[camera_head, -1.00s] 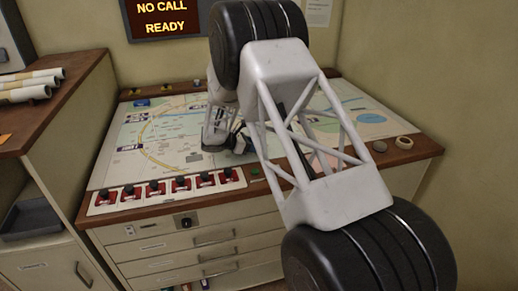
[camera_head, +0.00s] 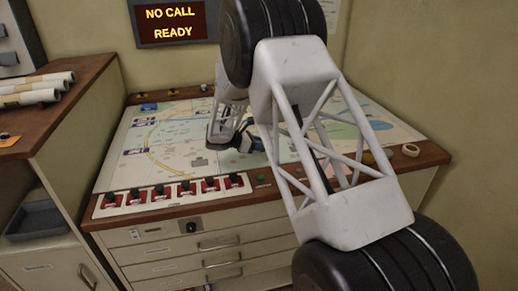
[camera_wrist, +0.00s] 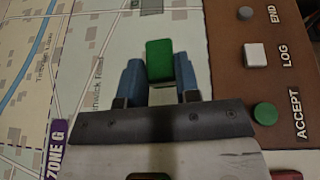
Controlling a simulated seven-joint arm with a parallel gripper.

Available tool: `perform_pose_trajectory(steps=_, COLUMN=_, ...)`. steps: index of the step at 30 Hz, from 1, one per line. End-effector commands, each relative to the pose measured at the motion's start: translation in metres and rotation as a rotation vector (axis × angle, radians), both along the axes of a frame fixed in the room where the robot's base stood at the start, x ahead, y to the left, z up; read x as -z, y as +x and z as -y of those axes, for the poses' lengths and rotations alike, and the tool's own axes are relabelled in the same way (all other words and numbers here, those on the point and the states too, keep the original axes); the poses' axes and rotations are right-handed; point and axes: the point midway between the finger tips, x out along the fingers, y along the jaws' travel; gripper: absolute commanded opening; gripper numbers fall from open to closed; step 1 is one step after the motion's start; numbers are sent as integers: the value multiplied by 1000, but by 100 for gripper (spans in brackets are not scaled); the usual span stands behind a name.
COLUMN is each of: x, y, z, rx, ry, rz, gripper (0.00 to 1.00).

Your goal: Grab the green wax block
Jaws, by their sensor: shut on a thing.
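The green wax block (camera_wrist: 160,55) is a small rounded upright block between the two blue fingers of my gripper (camera_wrist: 160,73) in the wrist view. My gripper is shut on it, over the map on the console top. In the head view my gripper (camera_head: 238,140) is small and dark, low over the middle of the map, partly behind my own arm. The block cannot be made out there.
The wrist view shows a green ACCEPT button (camera_wrist: 265,113), a white LOG button (camera_wrist: 256,54) and a grey END button (camera_wrist: 246,13) on the brown edge. Several red-based switches (camera_head: 185,193) line the console front. A tape roll (camera_head: 411,150) lies at right.

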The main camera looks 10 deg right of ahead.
Motion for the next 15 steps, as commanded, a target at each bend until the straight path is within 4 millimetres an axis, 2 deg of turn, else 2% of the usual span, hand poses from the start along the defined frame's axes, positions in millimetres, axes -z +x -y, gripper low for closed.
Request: perform_pose_trajectory(steps=15, x=-7, y=-88, z=-6, rx=0, ry=0, rz=-3, gripper=7)
